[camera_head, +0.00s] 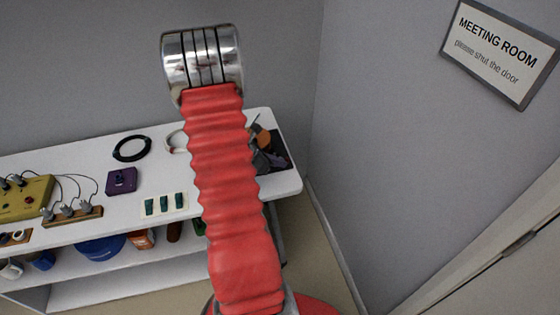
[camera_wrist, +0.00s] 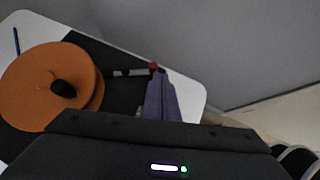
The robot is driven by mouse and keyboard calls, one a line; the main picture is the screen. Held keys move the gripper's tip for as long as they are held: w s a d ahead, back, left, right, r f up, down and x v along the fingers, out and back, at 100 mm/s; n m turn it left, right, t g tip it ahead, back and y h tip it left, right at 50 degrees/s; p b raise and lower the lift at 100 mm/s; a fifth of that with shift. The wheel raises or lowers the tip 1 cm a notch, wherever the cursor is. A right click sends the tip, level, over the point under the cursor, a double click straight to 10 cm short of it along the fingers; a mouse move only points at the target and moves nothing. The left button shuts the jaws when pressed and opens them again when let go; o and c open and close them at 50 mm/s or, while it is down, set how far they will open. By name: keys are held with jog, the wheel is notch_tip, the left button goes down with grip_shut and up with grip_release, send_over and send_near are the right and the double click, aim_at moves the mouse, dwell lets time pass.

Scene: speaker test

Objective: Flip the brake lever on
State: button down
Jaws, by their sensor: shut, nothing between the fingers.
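In the wrist view, my gripper (camera_wrist: 159,76) shows as two grey-purple fingers side by side, closed together, with nothing visible between them. A thin grey bar with a red end, seemingly the brake lever (camera_wrist: 130,72), lies just beyond and left of the fingertips. Its red end is right by the tips; I cannot tell whether they touch. A large orange disc (camera_wrist: 35,85) with a dark centre is left of the fingers, over a black base. In the head view, the orange disc (camera_head: 263,138) shows partly behind my red arm; the lever is not clear there.
The white table (camera_head: 290,182) ends at the right, near a grey wall. On it are a black cable coil (camera_head: 131,148), a purple box (camera_head: 121,181), several green pieces (camera_head: 164,203) and a yellow box with switches (camera_head: 27,200). A lower shelf holds a blue bowl (camera_head: 100,247).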

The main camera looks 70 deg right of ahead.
jog(key=shift+w+d, duration=0.15)
jog(key=shift+w, duration=0.4)
jog(key=shift+a, duration=0.4)
jog(key=a, duration=0.3)
jog(key=shift+w+a, duration=0.25)
jog(key=shift+w, duration=0.05)
jog(key=a+r, duration=0.6)
jog(key=a, duration=0.1)
jog(key=shift+w+r, duration=0.25)
jog(key=shift+r, duration=0.1)
